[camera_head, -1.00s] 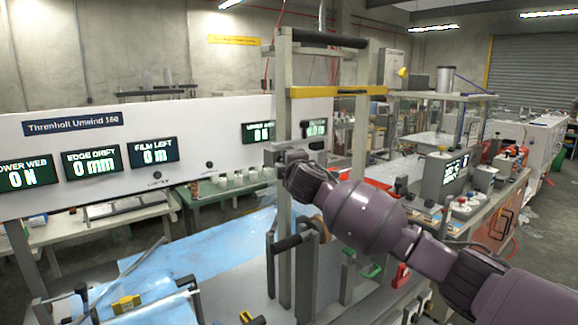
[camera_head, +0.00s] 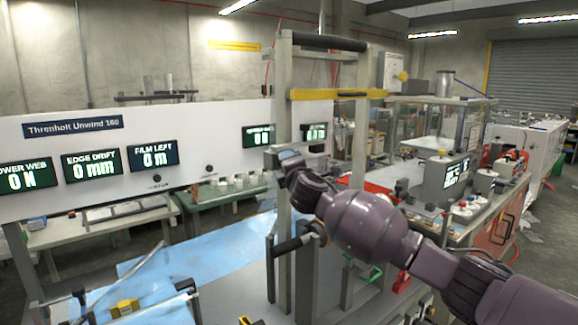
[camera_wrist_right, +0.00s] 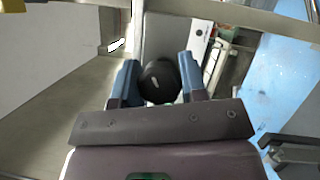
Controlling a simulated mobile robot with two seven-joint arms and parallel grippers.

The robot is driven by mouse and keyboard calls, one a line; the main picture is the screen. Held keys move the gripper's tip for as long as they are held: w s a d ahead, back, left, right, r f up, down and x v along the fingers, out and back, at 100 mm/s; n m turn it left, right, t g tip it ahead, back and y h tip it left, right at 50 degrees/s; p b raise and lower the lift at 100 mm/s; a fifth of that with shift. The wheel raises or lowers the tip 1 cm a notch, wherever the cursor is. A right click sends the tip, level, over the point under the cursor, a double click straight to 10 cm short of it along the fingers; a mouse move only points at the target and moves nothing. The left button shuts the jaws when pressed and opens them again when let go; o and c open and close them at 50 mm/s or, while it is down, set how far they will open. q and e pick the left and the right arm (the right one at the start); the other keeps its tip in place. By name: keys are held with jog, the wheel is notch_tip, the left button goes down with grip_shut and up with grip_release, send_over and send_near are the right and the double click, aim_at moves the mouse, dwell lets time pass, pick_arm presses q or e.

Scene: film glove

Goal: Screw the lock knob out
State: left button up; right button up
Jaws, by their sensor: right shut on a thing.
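The lock knob (camera_wrist_right: 160,82) is round and black with a small white mark. It shows in the right wrist view between the two blue fingers of my right gripper (camera_wrist_right: 160,85), which is shut on it. In the head view my right gripper (camera_head: 283,158) is at the upright grey post of the machine frame (camera_head: 283,110), below the yellow crossbar (camera_head: 336,94). The knob itself is hidden there by my gripper and wrist. My left gripper is not in view.
A white panel with displays (camera_head: 150,135) stands behind the frame on the left. Blue film (camera_head: 215,250) lies on the table below. A black-gripped handle (camera_head: 293,243) projects beneath my right arm. A bench with instruments (camera_head: 470,215) is on the right.

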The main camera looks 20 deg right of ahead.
jog(key=shift+r, duration=0.25)
jog(key=o, duration=0.6)
jog(key=shift+w, duration=0.1)
jog(key=o, duration=0.3)
jog(key=shift+a+f, duration=0.1)
jog(key=shift+f, duration=0.05)
jog(key=shift+s+f, duration=0.2)
jog(key=shift+s, duration=0.35)
jog(key=s, duration=0.3)
jog(key=s+b, duration=0.1)
jog(key=s, duration=0.5)
jog(key=shift+s+f, duration=0.3)
jog(key=shift+f, duration=0.1)
